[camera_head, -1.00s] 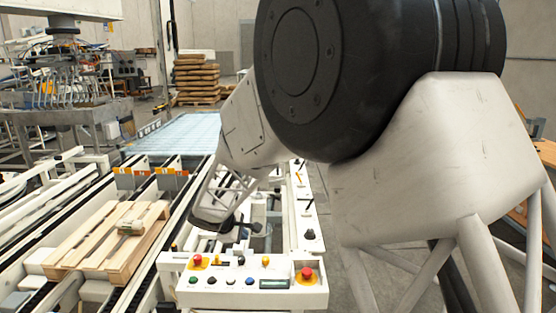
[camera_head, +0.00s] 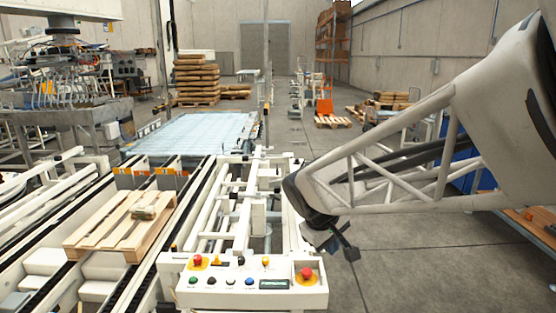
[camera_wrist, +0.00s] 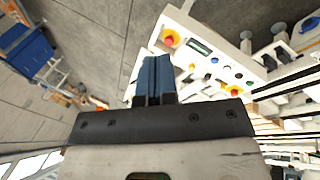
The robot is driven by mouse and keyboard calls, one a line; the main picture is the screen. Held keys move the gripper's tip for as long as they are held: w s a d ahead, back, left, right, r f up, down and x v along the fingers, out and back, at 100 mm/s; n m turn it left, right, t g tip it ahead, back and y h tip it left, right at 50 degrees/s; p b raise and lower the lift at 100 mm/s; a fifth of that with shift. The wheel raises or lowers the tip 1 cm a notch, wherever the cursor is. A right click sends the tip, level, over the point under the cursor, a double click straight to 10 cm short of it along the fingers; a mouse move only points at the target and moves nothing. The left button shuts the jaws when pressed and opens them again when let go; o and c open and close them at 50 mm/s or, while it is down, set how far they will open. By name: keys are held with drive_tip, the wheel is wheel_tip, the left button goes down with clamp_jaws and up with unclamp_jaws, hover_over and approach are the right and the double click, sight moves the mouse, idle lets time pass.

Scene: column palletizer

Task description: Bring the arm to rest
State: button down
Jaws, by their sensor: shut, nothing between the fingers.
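My gripper (camera_head: 335,243) hangs at the end of my lattice arm, just right of and above the control panel (camera_head: 245,284) in the head view. It is empty and clear of the panel. In the wrist view its two blue fingers (camera_wrist: 154,78) are together with nothing between them. The panel (camera_wrist: 205,65), with red and coloured buttons, lies beyond the fingertips in that view.
A wooden pallet (camera_head: 105,231) with a small package (camera_head: 145,212) on it sits on the conveyor at left. Stacked goods (camera_head: 195,80) stand at the back. Grey floor (camera_head: 410,270) right of the panel is open. A blue object (camera_wrist: 28,52) shows in the wrist view.

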drive_tip(key=s+d+m+y, duration=0.1)
drive_tip(key=s+d+m, duration=0.2)
drive_tip(key=s, duration=0.8)
drive_tip(key=s+d+m+y, duration=0.2)
drive_tip(key=s+d+m, duration=0.1)
drive_tip(key=s, duration=0.8)
drive_tip(key=shift+d+r+m, duration=0.15)
drive_tip(key=shift+d+m, duration=0.25)
drive_tip(key=shift+d, duration=0.05)
idle(2.0)
